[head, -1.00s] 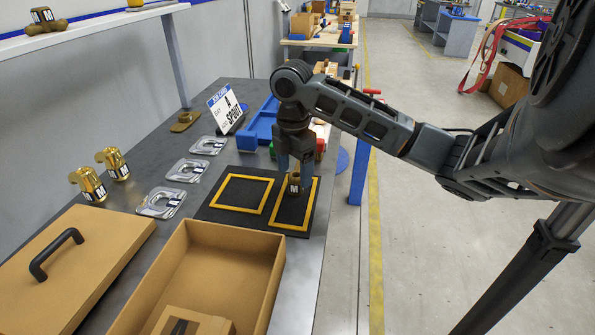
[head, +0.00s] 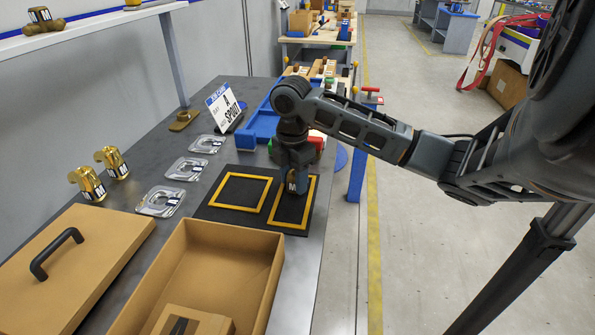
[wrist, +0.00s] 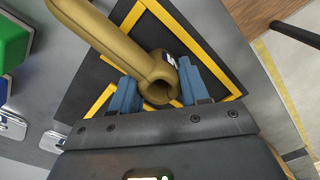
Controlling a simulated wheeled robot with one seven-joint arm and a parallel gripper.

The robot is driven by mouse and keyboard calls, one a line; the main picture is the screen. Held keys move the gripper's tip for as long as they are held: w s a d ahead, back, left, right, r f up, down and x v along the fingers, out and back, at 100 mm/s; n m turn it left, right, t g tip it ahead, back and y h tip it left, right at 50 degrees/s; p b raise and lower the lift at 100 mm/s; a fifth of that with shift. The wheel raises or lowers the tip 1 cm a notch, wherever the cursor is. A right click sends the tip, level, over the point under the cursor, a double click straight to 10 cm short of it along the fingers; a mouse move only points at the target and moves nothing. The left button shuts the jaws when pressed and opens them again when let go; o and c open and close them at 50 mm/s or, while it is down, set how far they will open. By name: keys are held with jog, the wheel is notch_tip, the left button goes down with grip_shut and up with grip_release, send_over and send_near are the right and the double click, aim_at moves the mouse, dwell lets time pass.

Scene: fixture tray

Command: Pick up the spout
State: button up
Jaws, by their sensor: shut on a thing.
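The spout is a dull bronze, pipe-shaped piece (wrist: 120,42) with a round open end and a small label. It stands at the black mat's right yellow-outlined frame. In the head view my gripper (head: 297,182) reaches down over that frame and hides most of the spout; a dark M label (head: 291,187) shows between the fingers. In the wrist view my gripper (wrist: 158,90) has its blue fingers on both sides of the spout near its open end, shut on it. I cannot tell whether the spout still touches the mat.
The mat's left yellow frame (head: 240,192) is empty. An open cardboard box (head: 180,262) and its handled lid (head: 70,262) lie in front. Two shiny gold hooked pieces (head: 90,186), several clear packs (head: 186,169), a SPOUT sign (head: 224,107) and a blue tray (head: 262,128) stand around.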

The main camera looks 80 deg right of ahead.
grip_shut()
jog(key=shift+r, duration=0.15)
jog(key=shift+r, duration=0.55)
notch_tip(320, 180, up, 3)
jog(key=shift+f+b, duration=0.1)
jog(key=shift+b, duration=0.3)
jog(key=s+d+r+b, duration=0.1)
jog(key=s+d+r, duration=0.4)
jog(key=s, duration=0.5)
jog(key=shift+s+d+r, duration=0.15)
jog(key=shift+s+r, duration=0.1)
jog(key=shift+r, duration=0.7)
